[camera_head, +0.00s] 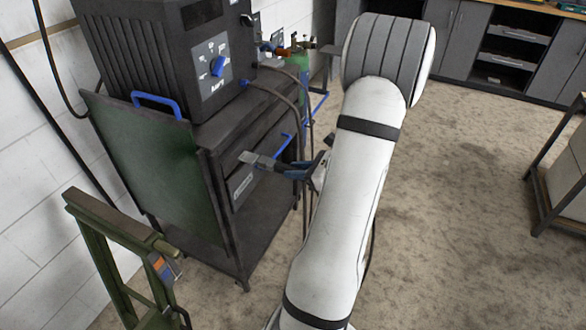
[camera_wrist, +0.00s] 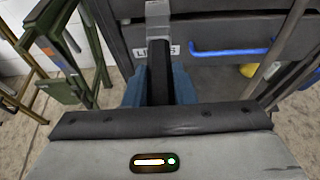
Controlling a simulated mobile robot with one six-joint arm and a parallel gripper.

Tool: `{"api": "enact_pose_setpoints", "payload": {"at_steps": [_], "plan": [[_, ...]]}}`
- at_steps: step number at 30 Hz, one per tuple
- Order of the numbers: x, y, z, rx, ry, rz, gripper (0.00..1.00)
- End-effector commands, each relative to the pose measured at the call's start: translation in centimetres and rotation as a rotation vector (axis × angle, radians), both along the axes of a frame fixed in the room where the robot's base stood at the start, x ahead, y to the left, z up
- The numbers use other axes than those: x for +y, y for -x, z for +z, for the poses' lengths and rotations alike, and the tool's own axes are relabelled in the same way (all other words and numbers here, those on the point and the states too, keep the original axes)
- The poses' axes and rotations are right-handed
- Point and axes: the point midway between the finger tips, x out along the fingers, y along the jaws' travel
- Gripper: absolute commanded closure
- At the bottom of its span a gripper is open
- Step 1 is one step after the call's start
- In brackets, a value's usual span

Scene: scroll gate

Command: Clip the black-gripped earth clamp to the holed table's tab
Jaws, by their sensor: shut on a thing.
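My gripper (camera_head: 305,170) is in the middle of the head view, in front of the dark cart. It is shut on the earth clamp (camera_head: 258,160), whose grey metal end points left, towards the cart's front. In the wrist view the clamp's black grip (camera_wrist: 159,70) stands between the blue fingers of my gripper (camera_wrist: 158,92), with the grey end at the top. The clamp is held in the air, and the fingers hide part of its grip. I cannot make out the holed table or its tab for certain in either view.
The cart (camera_head: 265,122) carries a black machine (camera_head: 165,50) with a blue knob. A green frame (camera_head: 112,225) stands at the lower left, with an orange and grey item (camera_head: 162,267) on it. Cables hang beside the cart. Open floor (camera_head: 460,200) lies to the right, before grey cabinets (camera_head: 458,40).

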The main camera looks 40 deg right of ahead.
Motion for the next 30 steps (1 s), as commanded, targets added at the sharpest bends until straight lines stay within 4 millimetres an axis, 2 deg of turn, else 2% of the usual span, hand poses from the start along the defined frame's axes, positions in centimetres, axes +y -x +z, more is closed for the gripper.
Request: {"api": "enact_pose_setpoints", "payload": {"at_steps": [30], "plan": [[-1.4,3.3,0.1,-0.001,0.000,0.000,1.00]]}}
